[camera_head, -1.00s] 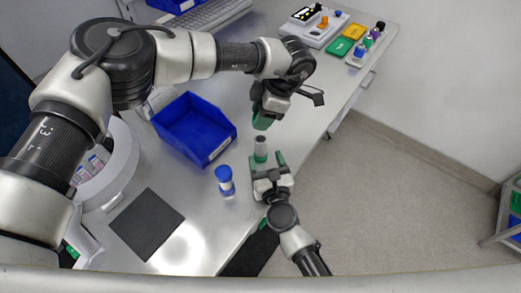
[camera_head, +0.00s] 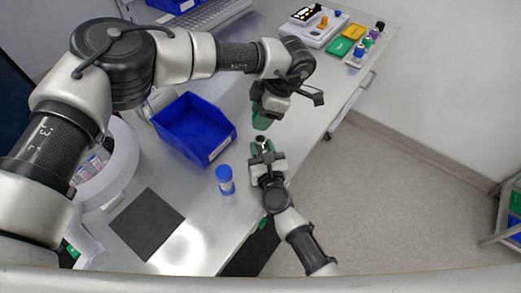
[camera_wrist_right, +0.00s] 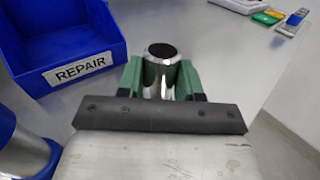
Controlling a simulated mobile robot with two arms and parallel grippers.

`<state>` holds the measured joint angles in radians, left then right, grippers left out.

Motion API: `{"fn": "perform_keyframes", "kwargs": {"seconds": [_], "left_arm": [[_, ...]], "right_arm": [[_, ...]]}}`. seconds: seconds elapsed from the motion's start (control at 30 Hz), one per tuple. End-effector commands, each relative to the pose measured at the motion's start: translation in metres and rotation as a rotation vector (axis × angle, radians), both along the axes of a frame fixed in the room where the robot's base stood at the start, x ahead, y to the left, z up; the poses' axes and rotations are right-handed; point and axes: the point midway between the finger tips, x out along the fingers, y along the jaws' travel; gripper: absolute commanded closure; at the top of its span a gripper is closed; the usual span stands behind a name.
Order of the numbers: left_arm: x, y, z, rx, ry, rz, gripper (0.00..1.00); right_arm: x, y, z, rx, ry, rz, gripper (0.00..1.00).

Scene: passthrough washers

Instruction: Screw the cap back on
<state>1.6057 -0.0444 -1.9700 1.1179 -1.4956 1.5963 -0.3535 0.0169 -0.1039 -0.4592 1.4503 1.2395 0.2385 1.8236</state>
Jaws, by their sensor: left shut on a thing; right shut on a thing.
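A shiny metal cylinder with a dark round top (camera_wrist_right: 160,76) stands upright between the green fingers of my right gripper (camera_wrist_right: 163,80), which is shut on it. In the head view the cylinder's dark top (camera_head: 261,138) shows between the fingertips of my right gripper (camera_head: 261,146). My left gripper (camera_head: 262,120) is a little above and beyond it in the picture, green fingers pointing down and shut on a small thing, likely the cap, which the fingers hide. The two grippers look apart. No cap shows on the cylinder.
A blue bin (camera_head: 194,128) labelled REPAIR stands left of the cylinder. A blue-capped bottle (camera_head: 225,180) stands close to my right gripper's left side. A dark square mat (camera_head: 147,224) lies on the metal table. Coloured blocks and devices (camera_head: 340,45) are farther back.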

Motion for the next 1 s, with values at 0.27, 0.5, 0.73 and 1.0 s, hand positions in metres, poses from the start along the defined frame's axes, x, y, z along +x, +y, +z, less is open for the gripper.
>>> {"fn": "perform_keyframes", "kwargs": {"seconds": [0.27,0.5,0.73,1.0], "left_arm": [[0.000,0.000,-0.002,0.000,0.001,0.000,0.78],[-0.001,0.000,-0.032,0.002,0.003,0.001,0.78],[0.000,0.000,-0.050,0.003,-0.001,0.001,0.78],[0.000,0.000,-0.049,0.003,-0.001,0.001,0.78]], "right_arm": [[0.000,0.000,0.000,-0.001,0.001,0.000,1.00],[0.000,0.000,0.000,-0.001,0.001,0.000,1.00],[0.000,0.000,0.000,-0.001,0.001,0.000,1.00],[0.000,0.000,0.000,-0.001,0.001,0.000,1.00]]}}
